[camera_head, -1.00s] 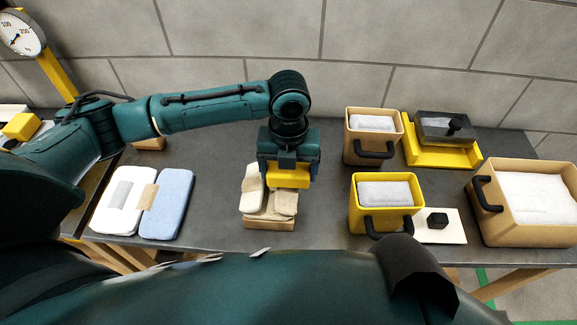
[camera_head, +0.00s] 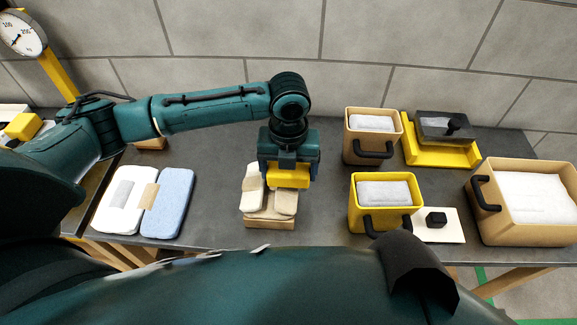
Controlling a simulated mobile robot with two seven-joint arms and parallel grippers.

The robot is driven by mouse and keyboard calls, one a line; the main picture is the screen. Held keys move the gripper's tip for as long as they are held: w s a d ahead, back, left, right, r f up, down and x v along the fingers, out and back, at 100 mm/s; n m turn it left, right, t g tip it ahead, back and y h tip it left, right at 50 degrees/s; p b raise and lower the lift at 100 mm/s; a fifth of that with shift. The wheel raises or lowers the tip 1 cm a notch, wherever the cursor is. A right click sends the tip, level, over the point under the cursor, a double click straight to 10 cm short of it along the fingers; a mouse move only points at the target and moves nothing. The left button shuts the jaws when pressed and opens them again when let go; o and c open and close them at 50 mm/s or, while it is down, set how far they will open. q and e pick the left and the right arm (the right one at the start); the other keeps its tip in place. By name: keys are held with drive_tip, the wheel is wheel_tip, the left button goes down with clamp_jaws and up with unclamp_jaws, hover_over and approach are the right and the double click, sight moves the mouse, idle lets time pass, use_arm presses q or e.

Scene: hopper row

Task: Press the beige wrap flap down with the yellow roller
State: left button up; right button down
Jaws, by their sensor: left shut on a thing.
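My left gripper (camera_head: 289,163) points down near the middle of the table, shut on the yellow roller (camera_head: 289,178). The roller is over the back right part of a small beige wrap on a wooden block (camera_head: 269,223). One pale wrap flap (camera_head: 251,196) lies at the left of the roller. Another beige flap (camera_head: 286,203) shows just in front of and below the roller; its back part is hidden. I cannot tell whether the roller touches it. My right gripper is not in view.
White and blue pads (camera_head: 174,205) lie at the left. A yellow bin (camera_head: 386,218), a tan bin (camera_head: 362,152) and a large tan bin (camera_head: 526,234) stand at the right. A yellow tray (camera_head: 441,154) is behind. Bare table lies between pads and block.

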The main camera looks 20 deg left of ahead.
use_arm(q)
drive_tip(key=shift+f, duration=0.25)
idle(0.7)
drive_tip(key=shift+f, duration=0.35)
drive_tip(key=shift+f, duration=0.45)
idle(0.8)
drive_tip(key=shift+r, duration=3.55)
